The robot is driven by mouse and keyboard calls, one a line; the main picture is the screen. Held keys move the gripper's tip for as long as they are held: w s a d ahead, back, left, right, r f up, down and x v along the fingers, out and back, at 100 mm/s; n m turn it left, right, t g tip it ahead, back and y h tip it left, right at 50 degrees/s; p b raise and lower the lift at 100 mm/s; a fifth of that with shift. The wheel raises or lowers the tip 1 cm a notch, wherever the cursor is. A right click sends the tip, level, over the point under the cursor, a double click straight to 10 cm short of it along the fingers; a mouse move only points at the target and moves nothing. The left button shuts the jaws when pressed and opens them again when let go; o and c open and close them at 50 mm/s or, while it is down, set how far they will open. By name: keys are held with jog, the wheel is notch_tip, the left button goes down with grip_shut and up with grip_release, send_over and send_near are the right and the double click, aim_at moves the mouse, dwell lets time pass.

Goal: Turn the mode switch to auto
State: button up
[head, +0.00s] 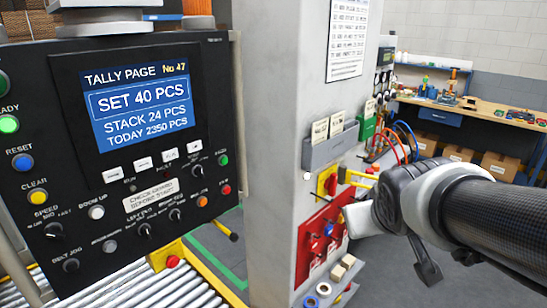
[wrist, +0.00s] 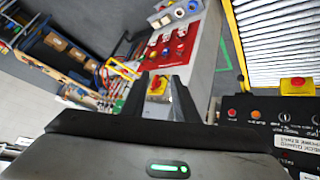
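The black control panel (head: 45,130) fills the left of the head view, with a lit screen (head: 140,105) and several small black knobs. Knobs show at the upper right (head: 197,171), lower middle (head: 145,229) and lower left (head: 54,231). Their small labels are too blurred to tell which is the mode switch or where it points. My gripper (wrist: 158,95) is right of the panel, apart from it, in front of the grey column. Its two dark fingers stand apart in the wrist view, with nothing held between them. The panel's edge (wrist: 270,103) shows at the wrist view's right.
A red button on a yellow box (head: 172,262) sits below the panel, above rollers (head: 130,290). A workbench (head: 480,112) stands behind.

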jog(key=w+a+f+n+t+y, duration=0.2)
jog(key=w+a+f, duration=0.15)
jog(key=w, duration=0.45)
jog(key=n+t+y+b, duration=0.1)
jog(key=n+y, duration=0.5)
jog(key=y, duration=0.7)
send_near(202, 172)
jog(key=p+x, duration=0.2)
jog(key=x, duration=0.6)
grip_shut()
